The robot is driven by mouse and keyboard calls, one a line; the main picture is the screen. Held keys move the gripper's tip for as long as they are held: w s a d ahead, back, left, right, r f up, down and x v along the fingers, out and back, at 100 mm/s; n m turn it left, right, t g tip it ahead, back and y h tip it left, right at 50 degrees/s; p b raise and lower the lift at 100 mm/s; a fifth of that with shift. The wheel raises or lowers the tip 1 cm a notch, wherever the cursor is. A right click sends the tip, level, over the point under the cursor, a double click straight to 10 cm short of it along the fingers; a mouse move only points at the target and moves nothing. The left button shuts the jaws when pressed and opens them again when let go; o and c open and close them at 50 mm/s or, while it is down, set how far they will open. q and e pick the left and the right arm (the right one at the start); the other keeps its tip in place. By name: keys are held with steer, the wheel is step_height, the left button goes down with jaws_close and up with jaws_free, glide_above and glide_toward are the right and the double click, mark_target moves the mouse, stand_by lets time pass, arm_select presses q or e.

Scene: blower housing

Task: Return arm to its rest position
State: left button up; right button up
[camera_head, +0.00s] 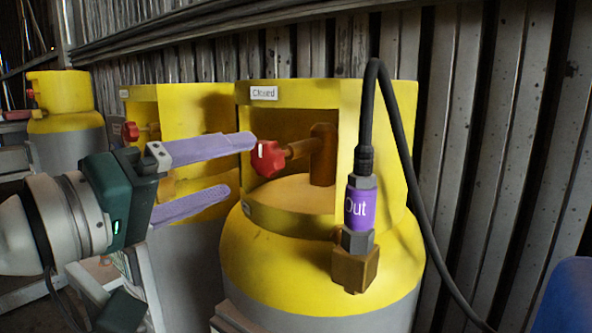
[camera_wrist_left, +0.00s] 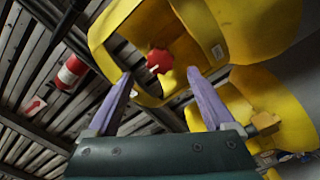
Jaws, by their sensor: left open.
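My left gripper (camera_head: 243,166) comes in from the left with its two purple fingers apart and nothing between them. Its upper fingertip is close to the red valve knob (camera_head: 268,158) on the near yellow tank (camera_head: 290,245); I cannot tell whether they touch. In the left wrist view the open fingers (camera_wrist_left: 160,80) point toward the yellow collar, with the red knob (camera_wrist_left: 159,61) beyond and between the tips. A label on the collar (camera_head: 264,93) reads "Closed". My right gripper is not in either view.
A black hose (camera_head: 372,90) with a purple "Out" fitting (camera_head: 360,207) rises from a brass block (camera_head: 355,268) on the near tank. Other yellow tanks (camera_head: 62,92) stand behind at left. A corrugated wall (camera_head: 490,130) closes the back. A blue object (camera_head: 568,297) is at lower right.

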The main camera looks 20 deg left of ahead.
arm_select(q)
steer(key=s+f+m+g+y, duration=0.5)
steer(key=s+f+m+g, duration=0.5)
steer(key=s+f, duration=1)
steer(key=s+r+g+p, duration=0.1)
steer(key=s+r+p, duration=0.1)
steer(key=r+p, duration=1.4)
steer(key=s+r+n+g+y+p, duration=0.1)
steer(key=s+r+g+p, duration=0.1)
steer(key=r+p, duration=1.4)
steer(key=shift+r, duration=0.45)
